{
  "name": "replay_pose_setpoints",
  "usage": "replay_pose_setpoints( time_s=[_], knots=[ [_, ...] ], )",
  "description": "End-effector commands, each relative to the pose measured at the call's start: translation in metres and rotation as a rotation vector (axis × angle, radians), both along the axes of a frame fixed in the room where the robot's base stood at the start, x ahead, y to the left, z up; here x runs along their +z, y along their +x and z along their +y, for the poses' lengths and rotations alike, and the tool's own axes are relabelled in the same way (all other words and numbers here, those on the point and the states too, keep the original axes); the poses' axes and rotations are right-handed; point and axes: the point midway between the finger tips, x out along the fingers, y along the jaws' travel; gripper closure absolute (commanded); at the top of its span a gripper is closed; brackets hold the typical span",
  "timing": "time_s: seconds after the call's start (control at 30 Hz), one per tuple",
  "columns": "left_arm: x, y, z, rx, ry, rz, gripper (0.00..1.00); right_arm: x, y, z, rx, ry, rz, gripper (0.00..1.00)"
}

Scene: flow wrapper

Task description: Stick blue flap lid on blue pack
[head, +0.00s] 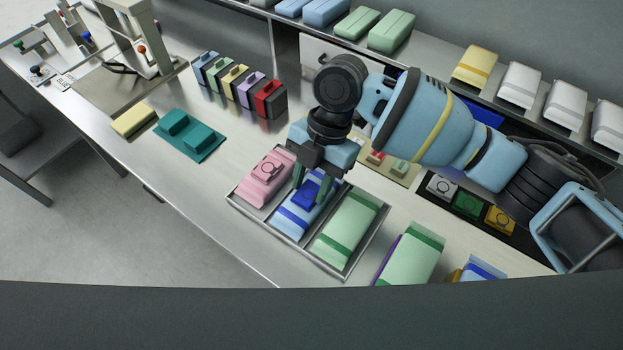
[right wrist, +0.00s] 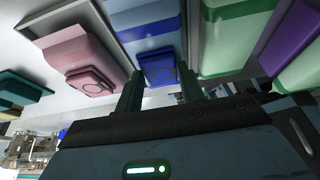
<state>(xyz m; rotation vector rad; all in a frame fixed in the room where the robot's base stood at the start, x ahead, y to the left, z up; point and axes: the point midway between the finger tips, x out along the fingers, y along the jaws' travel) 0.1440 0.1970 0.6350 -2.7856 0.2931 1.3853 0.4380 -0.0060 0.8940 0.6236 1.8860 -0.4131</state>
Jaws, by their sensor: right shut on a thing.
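The blue pack (head: 293,222) lies in the middle of a metal tray (head: 344,277), between a pink pack and a green pack. It also shows in the right wrist view (right wrist: 150,28). The blue flap lid (head: 306,193) is at the upper end of the blue pack; in the right wrist view the lid (right wrist: 158,68) has a ring mark on its face. My right gripper (head: 312,186) is shut on the blue flap lid, one dark green finger on each side. The lid appears to be on or just above the pack; I cannot tell if they touch. My left gripper is not in view.
The pink pack (head: 257,190) carries a pink lid (head: 269,168); the green pack (head: 346,228) has no lid visible. A black holder with grey, green and orange lids (head: 467,205) is right of my gripper. Colored boxes (head: 238,86) stand upper left, beyond a teal pad (head: 202,148). Shelf packs line the back.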

Motion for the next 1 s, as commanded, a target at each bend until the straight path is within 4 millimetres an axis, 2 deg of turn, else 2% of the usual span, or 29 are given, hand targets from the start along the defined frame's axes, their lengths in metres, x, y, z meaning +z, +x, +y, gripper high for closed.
replay_pose_setpoints(
  time_s=[0.07,0.1,0.27,0.63,1.0],
  knots=[
    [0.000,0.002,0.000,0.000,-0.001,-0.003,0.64,-0.002,-0.001,-0.001,0.000,-0.004,0.003,0.82],
    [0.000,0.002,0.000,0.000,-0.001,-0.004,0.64,-0.003,-0.001,-0.001,0.000,-0.004,0.003,0.58],
    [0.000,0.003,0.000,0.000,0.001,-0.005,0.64,-0.002,0.000,-0.001,-0.001,-0.003,0.002,0.37],
    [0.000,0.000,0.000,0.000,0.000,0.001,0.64,0.004,0.002,-0.001,-0.001,-0.001,-0.001,0.36],
    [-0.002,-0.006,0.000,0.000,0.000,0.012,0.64,0.054,0.018,-0.014,-0.002,-0.001,0.000,0.36]
  ],
)
